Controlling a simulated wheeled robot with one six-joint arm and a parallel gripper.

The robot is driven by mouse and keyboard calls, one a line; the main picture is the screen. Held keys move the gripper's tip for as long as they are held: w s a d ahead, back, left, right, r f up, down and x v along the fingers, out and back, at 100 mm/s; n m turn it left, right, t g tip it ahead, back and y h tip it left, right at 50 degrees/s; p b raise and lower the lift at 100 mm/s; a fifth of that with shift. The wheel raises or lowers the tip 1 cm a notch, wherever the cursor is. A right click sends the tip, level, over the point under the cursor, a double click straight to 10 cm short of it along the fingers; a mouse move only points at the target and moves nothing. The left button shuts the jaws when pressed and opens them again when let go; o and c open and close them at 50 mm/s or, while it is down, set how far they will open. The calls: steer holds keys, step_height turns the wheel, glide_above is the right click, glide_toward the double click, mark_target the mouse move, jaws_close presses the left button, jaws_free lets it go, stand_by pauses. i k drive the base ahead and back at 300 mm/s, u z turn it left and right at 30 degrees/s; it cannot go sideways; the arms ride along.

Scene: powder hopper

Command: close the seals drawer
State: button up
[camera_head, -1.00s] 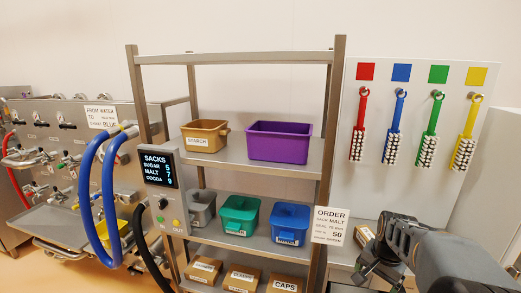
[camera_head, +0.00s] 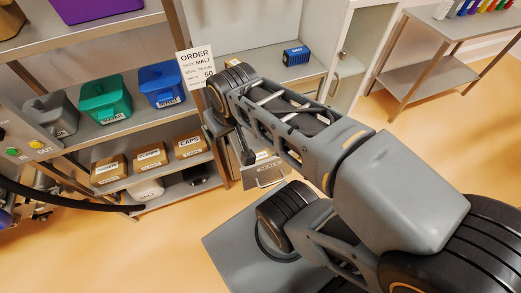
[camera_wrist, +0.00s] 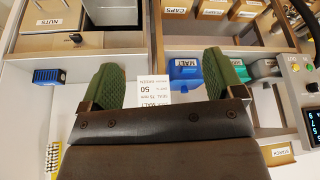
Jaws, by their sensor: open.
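A pulled-out grey drawer (camera_head: 262,188) with a bar handle shows low under the counter in the head view, partly behind my arm. In the head view my gripper is mostly hidden by my arm, near the counter and above the pulled-out drawer.
The shelf rack at left holds a green bin (camera_head: 104,98), a blue bin (camera_head: 162,84) and labelled cardboard boxes (camera_head: 151,156). An order sign (camera_head: 196,66) is close to my arm. A blue box (camera_head: 295,56) sits on the counter. Floor at right is clear.

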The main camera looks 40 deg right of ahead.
mark_target(269, 169)
steer(key=z, duration=1.25)
steer(key=k, duration=0.7)
steer(key=u, duration=0.55)
